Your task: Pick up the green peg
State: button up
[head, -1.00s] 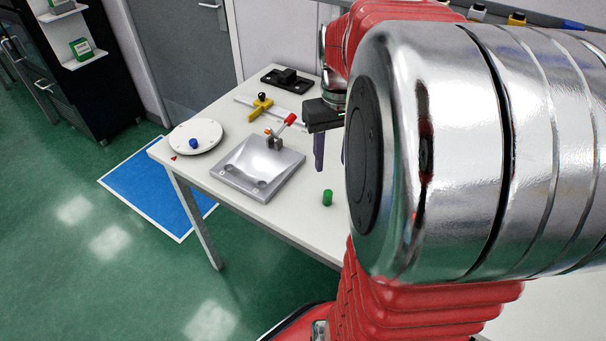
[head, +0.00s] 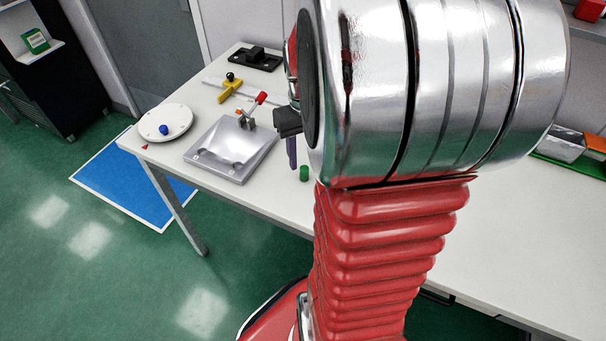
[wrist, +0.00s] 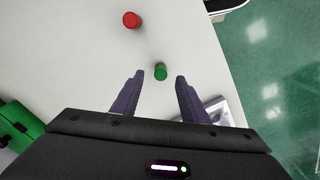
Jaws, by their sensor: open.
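The green peg (head: 304,173) stands on the white table near its front edge, just left of my red arm in the head view. In the wrist view the green peg (wrist: 160,72) lies between the lines of my two fingers, a little beyond their tips. My gripper (wrist: 158,76) is open and empty. I cannot tell the height of the fingertips above the table.
A metal fixture (head: 222,160) with a red-handled clamp (head: 254,106) stands left of my gripper. A white disc (head: 176,116) with a blue peg (head: 164,130) sits farther left. A red peg (wrist: 132,20) stands beyond the green one in the wrist view.

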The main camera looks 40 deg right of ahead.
aim_at(305, 168)
jog(key=shift+f, duration=1.8)
jog(key=shift+c, duration=0.5)
grip_shut()
